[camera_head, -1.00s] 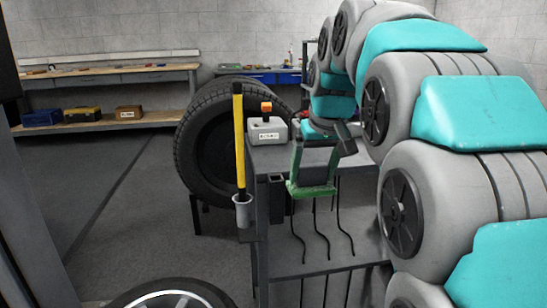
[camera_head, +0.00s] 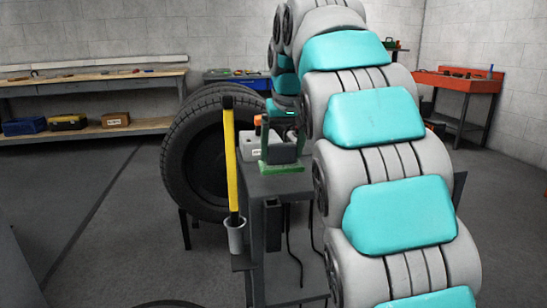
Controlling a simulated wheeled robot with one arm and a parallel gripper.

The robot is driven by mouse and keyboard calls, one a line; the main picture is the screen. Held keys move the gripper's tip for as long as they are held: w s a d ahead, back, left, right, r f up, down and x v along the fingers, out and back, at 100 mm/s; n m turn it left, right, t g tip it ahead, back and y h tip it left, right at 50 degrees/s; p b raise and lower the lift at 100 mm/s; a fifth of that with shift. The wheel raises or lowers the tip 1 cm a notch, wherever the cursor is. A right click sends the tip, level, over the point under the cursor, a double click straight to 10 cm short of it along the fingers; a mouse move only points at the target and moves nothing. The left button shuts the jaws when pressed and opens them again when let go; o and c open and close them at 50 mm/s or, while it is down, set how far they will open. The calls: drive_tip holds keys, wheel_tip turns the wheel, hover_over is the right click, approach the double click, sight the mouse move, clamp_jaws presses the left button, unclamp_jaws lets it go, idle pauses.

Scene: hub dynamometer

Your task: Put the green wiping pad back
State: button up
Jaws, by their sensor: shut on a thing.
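The green wiping pad (camera_head: 282,169) has a flat green base and a green upright at its left side. It is at the left part of the dark cart's top (camera_head: 283,187), just right of the grey box (camera_head: 259,149) with an orange top. My gripper (camera_head: 283,150) is shut on the pad, above its base. The fingers are small and dark here, and their exact contact is hard to see. I cannot tell whether the pad touches the cart top or hangs just above it. My arm hides the right part of the cart.
A yellow-handled tool (camera_head: 232,165) stands upright in a grey cup (camera_head: 235,236) at the cart's left edge. A large tyre (camera_head: 180,150) stands behind it. A wooden bench (camera_head: 95,82) is at the back left and a red bench (camera_head: 458,82) at the right. The left floor is clear.

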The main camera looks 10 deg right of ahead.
sight(274, 160)
drive_tip(key=w, duration=0.1)
drive_tip(key=w+a, duration=0.1)
drive_tip(key=w, duration=0.1)
drive_tip(key=shift+w+a+f, duration=0.1)
drive_tip(key=shift+w+f, duration=0.05)
drive_tip(key=shift+f, duration=0.05)
drive_tip(key=shift+f+p, duration=0.35)
drive_tip(key=shift+f, duration=1.4)
drive_tip(key=shift+f, duration=0.15)
drive_tip(key=o, duration=1)
drive_tip(key=shift+o, duration=0.2)
